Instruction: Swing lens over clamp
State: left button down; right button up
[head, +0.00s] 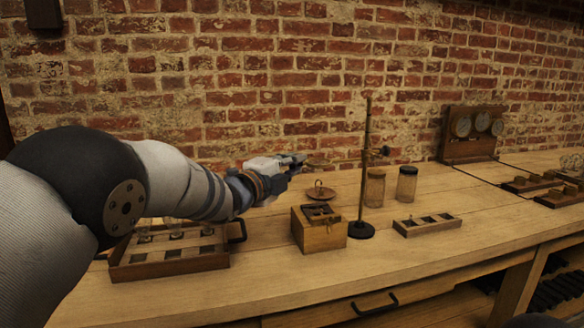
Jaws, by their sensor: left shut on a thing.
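A thin brass stand (367,130) rises from a round black base (361,230) on the bench. A dark knob (384,151) sits on its post, and a thin rod (335,164) runs left from the post toward my left gripper. My left gripper (300,160) is shut at the end of this rod, above and behind the small wooden box. The lens is not clear; the gripper may hide it. The wooden box (319,238) stands left of the base with dark and brass fittings on top, and I cannot tell whether one is the clamp. My right gripper is out of view.
A round lid (319,194) with a ring is behind the box. Two glass jars (375,189) (407,184) stand right of the post. A slotted tray (427,226) lies in front of them. A larger tray (168,271) is under my left arm. Gauges (472,148) stand at the back.

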pick_arm(q)
jog(key=shift+r, duration=0.1)
jog(key=c, duration=1.5)
grip_release()
jog(key=v, duration=1.2)
